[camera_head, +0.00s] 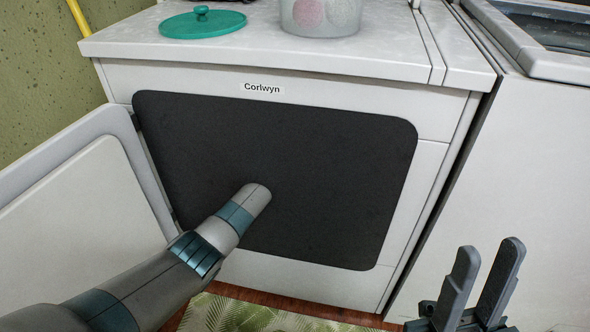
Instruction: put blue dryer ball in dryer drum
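The dryer (430,180) stands ahead, labelled Corlwyn. Its door (80,190) is swung open to the left. The drum opening (330,150) is a flat dark area with no visible detail inside. My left arm (235,210) reaches to this opening and is cut off at the dark area, so my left gripper is hidden. No blue dryer ball is visible, and I cannot tell whether the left gripper holds one. My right gripper (490,247) is at the lower right, in front of the neighbouring appliance, with its fingers apart and nothing between them.
On the dryer top stand a translucent container (320,27) with a pink ball (308,11) and a pale ball (343,12), and a teal lid (202,24). A white appliance (530,170) stands close on the right. A leaf-patterned mat (240,316) lies on the floor.

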